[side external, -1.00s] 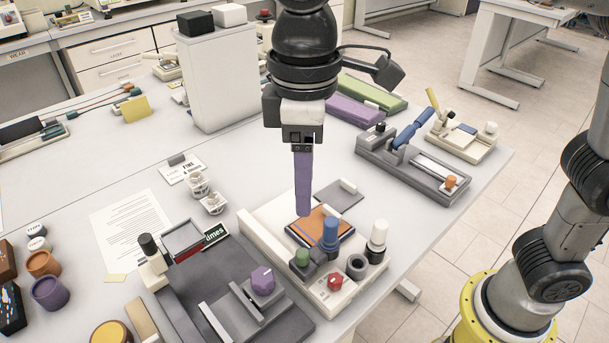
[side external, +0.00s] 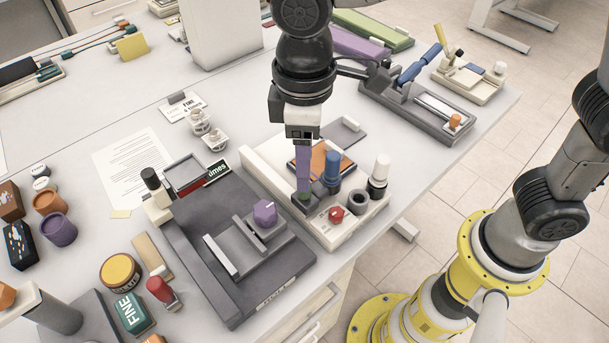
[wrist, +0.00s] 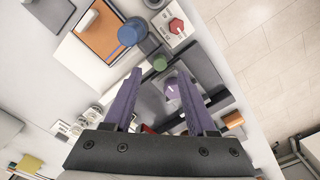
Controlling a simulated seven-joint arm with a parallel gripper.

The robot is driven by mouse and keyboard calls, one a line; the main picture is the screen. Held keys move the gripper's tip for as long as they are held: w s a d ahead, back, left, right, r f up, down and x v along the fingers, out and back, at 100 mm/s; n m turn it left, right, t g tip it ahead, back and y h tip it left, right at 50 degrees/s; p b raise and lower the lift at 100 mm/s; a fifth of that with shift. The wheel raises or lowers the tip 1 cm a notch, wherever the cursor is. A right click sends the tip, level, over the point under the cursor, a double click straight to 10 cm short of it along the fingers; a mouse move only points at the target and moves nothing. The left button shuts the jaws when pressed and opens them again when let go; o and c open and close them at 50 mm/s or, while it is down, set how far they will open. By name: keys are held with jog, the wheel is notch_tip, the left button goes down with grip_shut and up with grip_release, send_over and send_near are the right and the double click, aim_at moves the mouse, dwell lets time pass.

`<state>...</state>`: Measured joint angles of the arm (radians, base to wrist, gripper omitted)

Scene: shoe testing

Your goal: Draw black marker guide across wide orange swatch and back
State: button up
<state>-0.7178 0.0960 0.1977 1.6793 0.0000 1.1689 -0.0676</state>
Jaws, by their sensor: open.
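The wide orange swatch (side external: 318,160) lies in a dark frame on a pale tray (side external: 268,165); it also shows at the upper left in the wrist view (wrist: 98,36). My gripper (side external: 303,192) points down with purple fingers at the tray's near side. A blue cylinder (side external: 331,165) stands beside the swatch. I cannot tell which piece is the black marker guide.
A white cylinder with a black base (side external: 379,175), a dark ring (side external: 358,201) and a red knob (side external: 336,214) crowd the tray's right side. A dark fixture with a purple knob (side external: 264,213) stands close on the left.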

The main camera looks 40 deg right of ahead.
aim_at(319, 186)
jog(key=shift+f, duration=2.3)
grip_shut()
jog(key=shift+r, duration=0.1)
